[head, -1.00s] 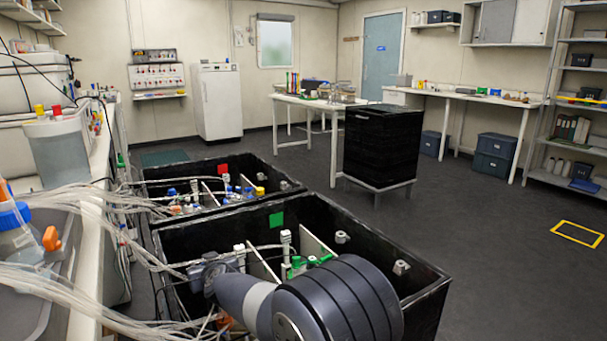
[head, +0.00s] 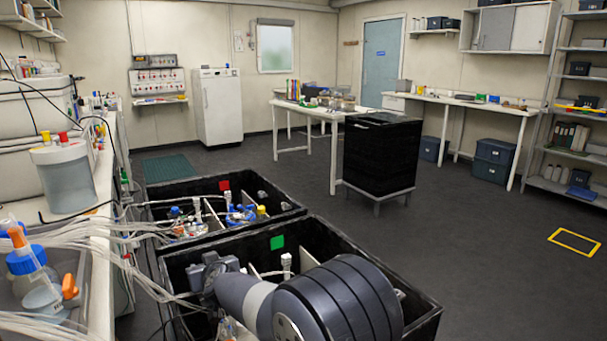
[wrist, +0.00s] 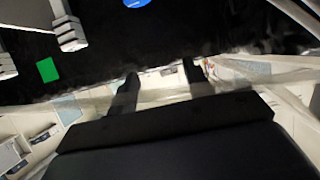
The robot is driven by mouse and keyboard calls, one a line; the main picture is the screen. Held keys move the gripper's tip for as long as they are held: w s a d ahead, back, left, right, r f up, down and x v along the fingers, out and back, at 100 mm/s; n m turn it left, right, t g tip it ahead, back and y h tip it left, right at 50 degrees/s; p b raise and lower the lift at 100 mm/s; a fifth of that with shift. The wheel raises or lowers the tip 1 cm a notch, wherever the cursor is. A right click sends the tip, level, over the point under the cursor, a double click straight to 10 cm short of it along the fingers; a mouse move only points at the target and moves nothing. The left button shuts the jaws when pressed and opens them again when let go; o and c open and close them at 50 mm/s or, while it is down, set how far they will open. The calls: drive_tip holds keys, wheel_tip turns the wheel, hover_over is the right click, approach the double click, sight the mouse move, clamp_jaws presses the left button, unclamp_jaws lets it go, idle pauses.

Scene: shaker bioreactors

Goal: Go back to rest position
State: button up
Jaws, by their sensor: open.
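My gripper (wrist: 160,85) shows in the wrist view as two dark fingers standing apart with nothing gripped between them. In the head view my arm reaches over the near black shaker box (head: 420,318), which has a green square (head: 277,243) on its inner wall. The arm hides much of the box's inside, and the fingers cannot be made out there. In the wrist view the green square (wrist: 47,69) and pale clamps (wrist: 70,32) lie at upper left, apart from the fingers.
A second black box with a red square (head: 224,185) stands behind. Clear tubes (head: 85,235) run from the left bench into the boxes. A black cabinet (head: 382,155) stands beyond. Floor (head: 480,255) at right is open, with a yellow outline (head: 574,242).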

wheel_tip(320, 180, down, 9)
drive_tip(key=b, duration=0.9)
drive_tip(key=shift+r, duration=0.1)
drive_tip(key=shift+w+b, duration=0.1)
drive_tip(key=shift+b, duration=1)
drive_tip(key=n+g+y+b, duration=0.1)
drive_tip(key=b, duration=0.2)
drive_tip(key=shift+d+r+n, duration=0.1)
drive_tip(key=shift+d+n, duration=0.05)
drive_tip(key=shift+n, duration=0.15)
drive_tip(key=shift+w+y+b, duration=0.1)
drive_tip(key=shift+y+b, duration=0.3)
drive_tip(key=shift+b, duration=0.2)
drive_tip(key=shift+d+r+n+g+y+b, duration=0.1)
drive_tip(key=shift+n+g+y+b, duration=0.1)
drive_tip(key=shift+n+g+y, duration=0.25)
drive_tip(key=shift+r+n+g+y+b, duration=0.15)
drive_tip(key=shift+n+g+y, duration=0.1)
drive_tip(key=shift+n+g, duration=0.25)
drive_tip(key=shift+w+r+n+g+y+p, duration=0.1)
drive_tip(key=shift+n+g+y+p, duration=0.25)
drive_tip(key=shift+n+g+p, duration=0.2)
drive_tip(key=shift+w+r+n+g+y+p, duration=0.1)
drive_tip(key=shift+n+g+y+p, duration=0.3)
drive_tip(key=shift+n+p, duration=0.2)
drive_tip(key=n+g+p, duration=0.1)
drive_tip(key=p, duration=0.2)
drive_tip(key=shift+n+g+y, duration=0.3)
drive_tip(key=shift+g+y, duration=0.05)
drive_tip(key=shift+g, duration=0.05)
